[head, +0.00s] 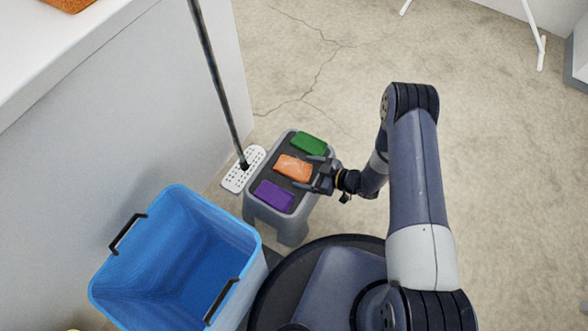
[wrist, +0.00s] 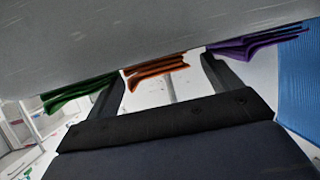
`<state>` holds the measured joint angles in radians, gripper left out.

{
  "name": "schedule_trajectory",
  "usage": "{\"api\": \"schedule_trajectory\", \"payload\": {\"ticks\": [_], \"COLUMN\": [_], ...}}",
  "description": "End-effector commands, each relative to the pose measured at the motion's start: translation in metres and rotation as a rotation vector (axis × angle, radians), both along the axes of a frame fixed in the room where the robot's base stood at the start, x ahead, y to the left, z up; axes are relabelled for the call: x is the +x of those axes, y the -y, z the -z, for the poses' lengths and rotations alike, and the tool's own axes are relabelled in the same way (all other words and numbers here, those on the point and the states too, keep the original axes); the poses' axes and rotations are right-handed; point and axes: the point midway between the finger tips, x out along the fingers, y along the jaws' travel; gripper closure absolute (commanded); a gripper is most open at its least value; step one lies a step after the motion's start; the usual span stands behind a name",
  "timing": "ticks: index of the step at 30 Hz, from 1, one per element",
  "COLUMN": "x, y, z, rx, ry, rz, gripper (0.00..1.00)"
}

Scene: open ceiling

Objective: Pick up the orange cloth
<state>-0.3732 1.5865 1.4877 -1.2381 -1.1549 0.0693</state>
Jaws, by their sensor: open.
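The orange cloth (head: 293,168) lies folded on the dark top of a small grey stool (head: 254,212), between a green cloth (head: 309,143) and a purple cloth (head: 274,196). My gripper (head: 303,172) reaches in from the right, low over the stool, with its fingers open on either side of the orange cloth's right end. In the wrist view, the orange cloth (wrist: 157,68) shows its layered edge between the two spread fingers of my gripper (wrist: 163,68). The green cloth (wrist: 78,94) is beside the left finger and the purple cloth (wrist: 258,43) beside the right. I cannot tell whether the fingers touch any cloth.
A blue bin (head: 180,260) with black handles stands in front of the stool to the left. A mop (head: 222,95) with a white perforated head leans by the stool's left side. A white counter (head: 130,110) borders the left.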

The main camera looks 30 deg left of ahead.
Motion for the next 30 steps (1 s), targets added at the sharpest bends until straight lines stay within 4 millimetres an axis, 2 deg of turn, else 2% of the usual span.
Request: {"api": "schedule_trajectory", "payload": {"ticks": [3, 10, 27, 30], "x": [-0.0004, -0.0002, -0.0003, -0.0002], "y": [-0.0073, -0.0074, -0.0071, -0.0072], "z": [0.0033, 0.0027, 0.0026, 0.0025], "rx": [0.0, 0.0, 0.0, 0.0], "ry": [0.001, 0.0, 0.0, 0.0], "rz": [-0.001, 0.0, 0.0, 0.0], "gripper": [0.15, 0.15, 0.62, 0.63]}}
